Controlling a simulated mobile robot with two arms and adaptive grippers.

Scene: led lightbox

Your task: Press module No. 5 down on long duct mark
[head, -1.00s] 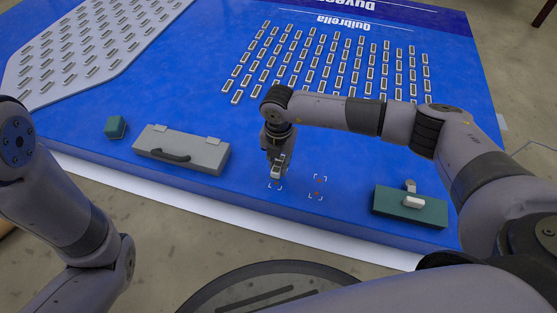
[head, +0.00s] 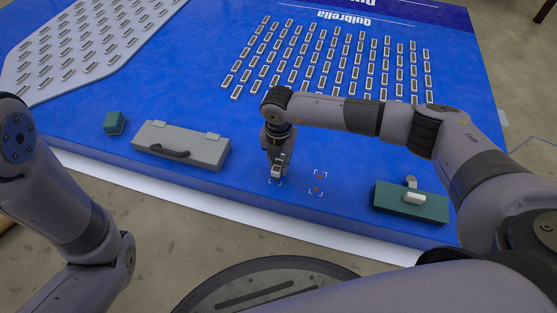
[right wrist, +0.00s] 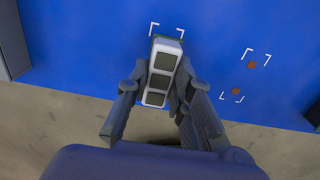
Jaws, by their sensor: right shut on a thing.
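My right gripper (head: 277,162) is shut on a white module (right wrist: 160,75) with several dark windows on its face, near the front edge of the blue board. In the right wrist view the gripper (right wrist: 155,95) has one finger on each side of the module. The module's far end lies within white corner marks (right wrist: 168,26), which partly show at its tip in the head view (head: 275,182). I cannot tell whether the module touches the board or read a number on it. My left arm shows at the left; its gripper is out of view.
To the right is a second bracketed mark (head: 318,182) with orange spots. A grey case (head: 185,146) with a handle, a small teal block (head: 115,123) and a teal box (head: 410,202) with a white piece on top stand along the front. Rows of modules (head: 335,62) lie behind.

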